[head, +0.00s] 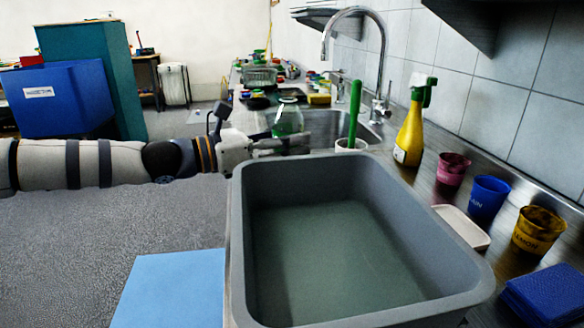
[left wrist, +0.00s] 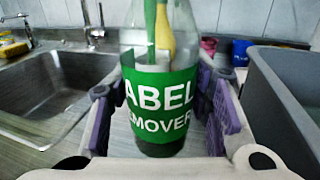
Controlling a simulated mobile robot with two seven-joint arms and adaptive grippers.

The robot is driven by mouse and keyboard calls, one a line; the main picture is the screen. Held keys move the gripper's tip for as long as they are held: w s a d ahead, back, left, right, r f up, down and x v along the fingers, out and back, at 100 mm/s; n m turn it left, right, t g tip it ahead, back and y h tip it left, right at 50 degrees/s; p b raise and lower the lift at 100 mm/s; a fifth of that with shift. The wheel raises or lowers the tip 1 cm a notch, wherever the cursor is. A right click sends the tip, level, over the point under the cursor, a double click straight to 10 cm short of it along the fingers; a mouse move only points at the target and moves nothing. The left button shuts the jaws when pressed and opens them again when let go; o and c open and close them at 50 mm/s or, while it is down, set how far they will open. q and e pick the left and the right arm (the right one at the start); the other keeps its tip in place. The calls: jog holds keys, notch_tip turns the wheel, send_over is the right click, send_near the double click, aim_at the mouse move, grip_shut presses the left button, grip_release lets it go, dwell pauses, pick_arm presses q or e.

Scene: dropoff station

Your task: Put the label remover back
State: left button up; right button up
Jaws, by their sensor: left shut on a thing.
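The label remover (head: 287,119) is a clear bottle with a green label, upright at the front edge of the counter by the sink. My left gripper (head: 268,146) reaches in from the left and is shut on it. In the left wrist view the label remover (left wrist: 160,108) stands between the purple-padded fingers of my left gripper (left wrist: 163,115), its label facing me and its top out of the picture. I cannot tell whether its base touches the counter. My right gripper is not in view.
A large grey tub (head: 240,250) fills the near counter. The sink (head: 325,127) and tap (head: 381,60) lie behind the bottle. A green-handled brush in a white holder (head: 351,146), a yellow spray bottle (head: 410,135) and colored cups (head: 487,197) stand near the wall.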

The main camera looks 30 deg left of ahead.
pick_arm(q)
jog(key=shift+f+b, duration=0.55)
jog(key=shift+f, duration=1.3)
jog(key=o, duration=1.3)
jog(key=shift+o, duration=0.2)
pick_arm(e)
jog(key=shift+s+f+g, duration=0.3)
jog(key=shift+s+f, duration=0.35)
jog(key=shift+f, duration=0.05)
pick_arm(q)
jog(key=shift+r, duration=0.15)
